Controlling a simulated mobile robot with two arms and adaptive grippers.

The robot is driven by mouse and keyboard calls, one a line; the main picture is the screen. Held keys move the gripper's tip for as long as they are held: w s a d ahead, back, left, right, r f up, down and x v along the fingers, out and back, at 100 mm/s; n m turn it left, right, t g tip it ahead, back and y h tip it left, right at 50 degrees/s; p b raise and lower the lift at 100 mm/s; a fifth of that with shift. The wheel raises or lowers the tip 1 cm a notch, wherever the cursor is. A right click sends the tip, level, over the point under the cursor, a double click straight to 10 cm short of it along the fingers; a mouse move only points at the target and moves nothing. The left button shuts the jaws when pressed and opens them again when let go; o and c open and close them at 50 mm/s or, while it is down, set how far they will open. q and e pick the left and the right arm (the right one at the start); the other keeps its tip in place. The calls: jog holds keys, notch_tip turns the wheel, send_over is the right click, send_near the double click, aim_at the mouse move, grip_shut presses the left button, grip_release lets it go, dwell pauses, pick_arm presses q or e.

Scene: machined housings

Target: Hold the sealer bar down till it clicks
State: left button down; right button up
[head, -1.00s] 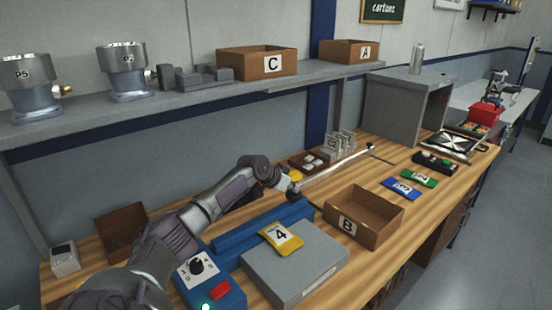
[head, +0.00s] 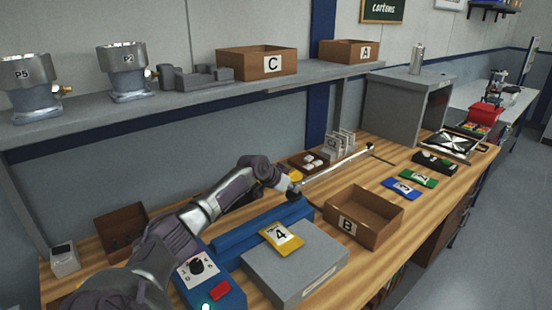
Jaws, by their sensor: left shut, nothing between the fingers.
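The sealer has a blue body (head: 222,294) with a dial, a red button and a small lit green lamp at the lower left. Its long blue bar (head: 250,233) runs away from the body, along the back of a grey platform (head: 292,272). A yellow pouch (head: 283,239) marked 4 lies on the platform, with its back edge at the bar. My left gripper (head: 294,190) is shut and empty at the far end of the bar. I cannot tell whether its fingertips touch the bar. My right gripper is not in view.
An open carton B (head: 374,235) stands right of the platform. A thin metal rod (head: 338,165) extends behind it from near my gripper. Blue (head: 401,188) and green (head: 418,178) pouches lie farther right. A brown bin (head: 120,233) stands at the left. A shelf (head: 190,102) runs above.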

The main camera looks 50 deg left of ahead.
pick_arm(q)
jog(key=shift+s+d+f+g, duration=0.15)
jog(key=shift+f, duration=0.35)
jog(key=shift+s+d+f+g, duration=0.1)
jog(key=shift+s+f+g, duration=0.05)
jog(key=shift+f, duration=0.3)
jog(key=v, duration=1.2)
jog(key=shift+a+r, duration=0.25)
jog(key=shift+r, duration=0.45)
jog(key=shift+w, duration=0.1)
